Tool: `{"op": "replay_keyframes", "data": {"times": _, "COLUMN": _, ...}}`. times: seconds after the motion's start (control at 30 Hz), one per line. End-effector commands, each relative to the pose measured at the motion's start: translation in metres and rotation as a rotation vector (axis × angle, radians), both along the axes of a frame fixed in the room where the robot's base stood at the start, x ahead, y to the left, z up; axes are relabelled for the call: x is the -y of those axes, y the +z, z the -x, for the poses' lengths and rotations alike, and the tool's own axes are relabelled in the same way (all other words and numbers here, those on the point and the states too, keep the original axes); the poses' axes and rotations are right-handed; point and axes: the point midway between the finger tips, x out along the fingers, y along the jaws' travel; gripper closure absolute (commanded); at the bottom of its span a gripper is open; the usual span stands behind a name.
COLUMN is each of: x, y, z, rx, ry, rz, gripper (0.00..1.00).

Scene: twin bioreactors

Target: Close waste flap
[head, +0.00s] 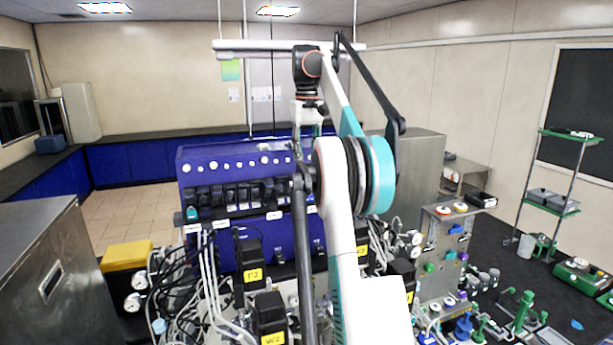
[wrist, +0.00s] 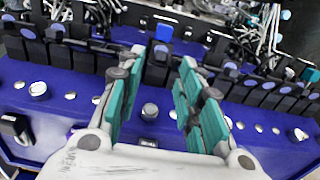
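A row of black flaps (head: 230,194) runs along the front of the blue bioreactor cabinet (head: 200,165) in the head view. In the wrist view the flaps show along the blue panel (wrist: 60,105), to both sides of my gripper (wrist: 158,68). My gripper is open and empty, its teal-padded fingers apart on either side of one black flap (wrist: 157,65). A blue piece (wrist: 163,32) shows just beyond that flap. I cannot tell whether the fingers touch anything, nor which flap is the waste one. My arm hides part of the cabinet in the head view.
Tubes, black pump units (head: 270,315) and gauges crowd the space below the cabinet front. Round knobs (wrist: 39,90) stand out from the blue panel near the fingers. A metal cabinet (head: 45,265) is at left; a glass-shelf rack (head: 550,200) is at right.

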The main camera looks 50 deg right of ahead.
Motion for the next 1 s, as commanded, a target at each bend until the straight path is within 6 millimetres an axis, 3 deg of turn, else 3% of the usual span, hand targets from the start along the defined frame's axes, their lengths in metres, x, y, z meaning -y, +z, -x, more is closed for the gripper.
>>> {"op": "replay_keyframes", "data": {"times": 0.4, "x": 0.000, "y": -0.047, "z": 0.000, "rx": 0.000, "ry": 0.000, "rz": 0.000, "gripper": 0.67}}
{"op": "replay_keyframes", "data": {"times": 0.8, "x": 0.000, "y": -0.053, "z": 0.000, "rx": 0.000, "ry": 0.000, "rz": 0.000, "gripper": 0.67}}
{"op": "replay_keyframes", "data": {"times": 0.83, "x": 0.000, "y": -0.053, "z": 0.000, "rx": 0.000, "ry": 0.000, "rz": 0.000, "gripper": 0.69}}
{"op": "replay_keyframes", "data": {"times": 0.97, "x": 0.000, "y": -0.053, "z": 0.000, "rx": 0.000, "ry": 0.000, "rz": 0.000, "gripper": 0.98}}
{"op": "replay_keyframes", "data": {"times": 1.0, "x": 0.000, "y": -0.053, "z": 0.000, "rx": 0.000, "ry": 0.000, "rz": 0.000, "gripper": 1.00}}
